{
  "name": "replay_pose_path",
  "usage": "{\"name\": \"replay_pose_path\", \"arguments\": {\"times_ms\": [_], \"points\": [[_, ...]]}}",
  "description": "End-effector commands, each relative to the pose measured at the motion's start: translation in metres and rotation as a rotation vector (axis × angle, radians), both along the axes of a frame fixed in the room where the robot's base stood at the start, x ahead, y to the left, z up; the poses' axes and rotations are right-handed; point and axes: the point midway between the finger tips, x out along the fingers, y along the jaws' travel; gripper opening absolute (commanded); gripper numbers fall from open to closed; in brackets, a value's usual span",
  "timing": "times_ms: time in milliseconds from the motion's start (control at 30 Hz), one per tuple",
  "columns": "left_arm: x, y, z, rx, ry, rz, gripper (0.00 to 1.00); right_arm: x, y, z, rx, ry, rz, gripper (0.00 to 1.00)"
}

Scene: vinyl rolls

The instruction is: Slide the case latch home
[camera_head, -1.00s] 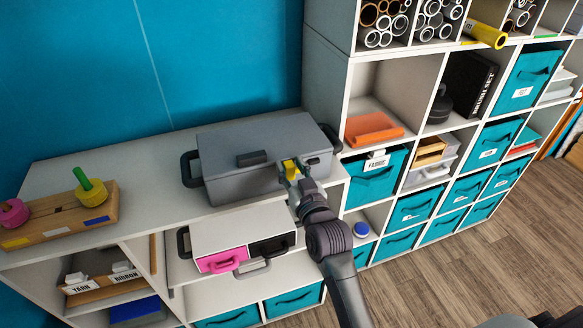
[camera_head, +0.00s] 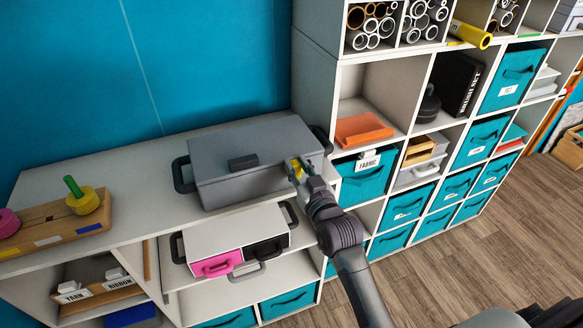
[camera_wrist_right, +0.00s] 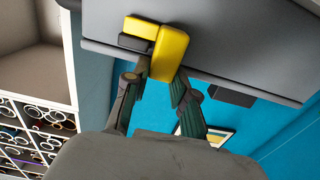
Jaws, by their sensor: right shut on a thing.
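My right gripper (camera_head: 302,171) is closed on the latch. In the right wrist view the yellow latch (camera_wrist_right: 172,52) sits between the fingers (camera_wrist_right: 155,82), against the grey case (camera_wrist_right: 230,45), beside a black piece (camera_wrist_right: 137,36). The fingers partly hide the latch in the head view. My left gripper is not in view.
A wooden board (camera_head: 55,238) with pink and yellow spools lies left on the shelf top. A small chest (camera_head: 235,228) with pink and black drawers is below the case. A tall cubby shelf (camera_head: 345,75) with teal bins stands close on the right.

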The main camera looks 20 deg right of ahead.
Motion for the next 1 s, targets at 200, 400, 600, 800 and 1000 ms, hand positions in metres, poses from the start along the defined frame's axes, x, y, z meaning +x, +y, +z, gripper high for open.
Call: {"name": "replay_pose_path", "arguments": {"times_ms": [200,400,600,800,1000], "points": [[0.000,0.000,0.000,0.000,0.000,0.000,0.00,0.000,-0.002,0.001,-0.004,-0.004,-0.005,0.44],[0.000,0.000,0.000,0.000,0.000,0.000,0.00,0.000,-0.001,0.001,-0.004,-0.003,-0.003,0.52],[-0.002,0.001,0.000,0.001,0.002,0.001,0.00,-0.003,-0.001,0.000,-0.003,-0.001,-0.002,0.52],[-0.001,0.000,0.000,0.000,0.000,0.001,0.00,-0.032,-0.002,0.000,-0.004,0.000,-0.002,0.52],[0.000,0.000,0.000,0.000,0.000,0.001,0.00,-0.076,-0.005,-0.001,-0.005,0.003,-0.003,0.52]]}}
